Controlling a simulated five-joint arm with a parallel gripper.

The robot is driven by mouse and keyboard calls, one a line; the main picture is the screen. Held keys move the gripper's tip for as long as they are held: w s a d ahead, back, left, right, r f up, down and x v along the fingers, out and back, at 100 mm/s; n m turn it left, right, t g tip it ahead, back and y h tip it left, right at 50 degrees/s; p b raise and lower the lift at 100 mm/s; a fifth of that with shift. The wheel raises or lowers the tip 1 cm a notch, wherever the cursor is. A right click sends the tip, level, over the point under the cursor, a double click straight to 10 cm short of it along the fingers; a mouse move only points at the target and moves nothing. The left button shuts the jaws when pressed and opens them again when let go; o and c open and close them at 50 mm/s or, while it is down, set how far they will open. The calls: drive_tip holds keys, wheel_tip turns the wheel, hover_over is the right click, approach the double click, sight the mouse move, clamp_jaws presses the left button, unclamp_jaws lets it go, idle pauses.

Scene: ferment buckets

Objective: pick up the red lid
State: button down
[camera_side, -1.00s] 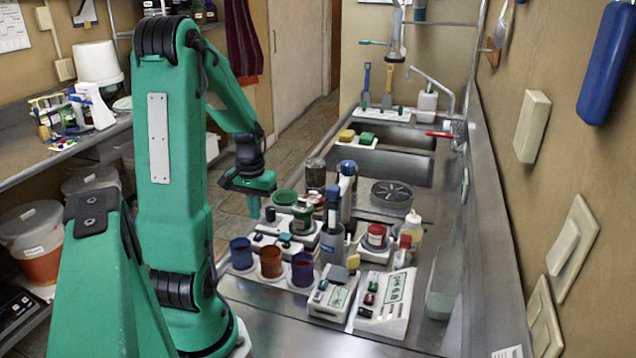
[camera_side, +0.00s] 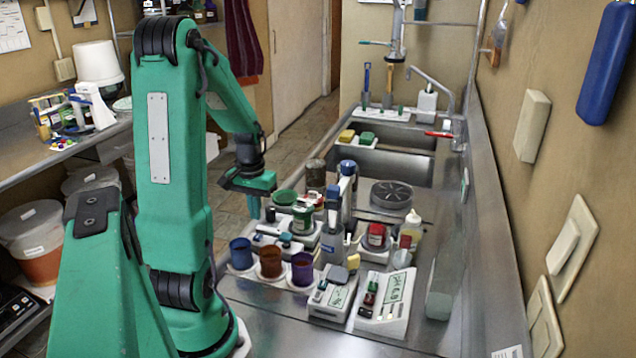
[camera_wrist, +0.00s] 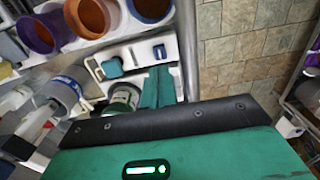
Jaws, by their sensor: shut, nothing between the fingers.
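A small jar with a red top (camera_side: 376,233) stands on the white holder right of centre in the side view. Another red piece (camera_side: 318,201) shows behind the green-lidded jar, partly hidden. I cannot tell which of these is the red lid. My gripper (camera_side: 254,214) points down at the left edge of the group, left of the green bowl and apart from both red things. Its green fingers are together and empty. In the wrist view my gripper (camera_wrist: 158,88) is over the white rack, and no red lid is clear there.
Blue, brown and purple cups (camera_side: 271,262) stand in front of my gripper. A tall blue-topped device (camera_side: 333,229) stands between it and the red-topped jar. A squeeze bottle (camera_side: 412,227) is beside that jar. The sink (camera_side: 405,165) is behind.

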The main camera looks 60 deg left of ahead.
drive_tip(key=c, duration=2.2)
unclamp_jaws()
drive_tip(key=c, duration=1.5)
unclamp_jaws()
drive_tip(key=shift+o, duration=0.2)
drive_tip(key=shift+w+a+r+m, duration=0.15)
drive_tip(key=shift+w+a+m, duration=0.15)
drive_tip(key=shift+w+m, duration=0.2)
drive_tip(key=w+a+r+m, duration=0.3)
drive_tip(key=w+a+m, duration=0.1)
drive_tip(key=w+m, duration=0.4)
wheel_tip(320, 180, up, 2)
drive_tip(key=m, duration=0.9)
hover_over(313, 197)
drive_tip(key=shift+w+a+r, duration=0.1)
drive_tip(key=shift+r, duration=0.05)
drive_tip(key=shift+a+f, duration=0.1)
drive_tip(key=shift+f, duration=3.85)
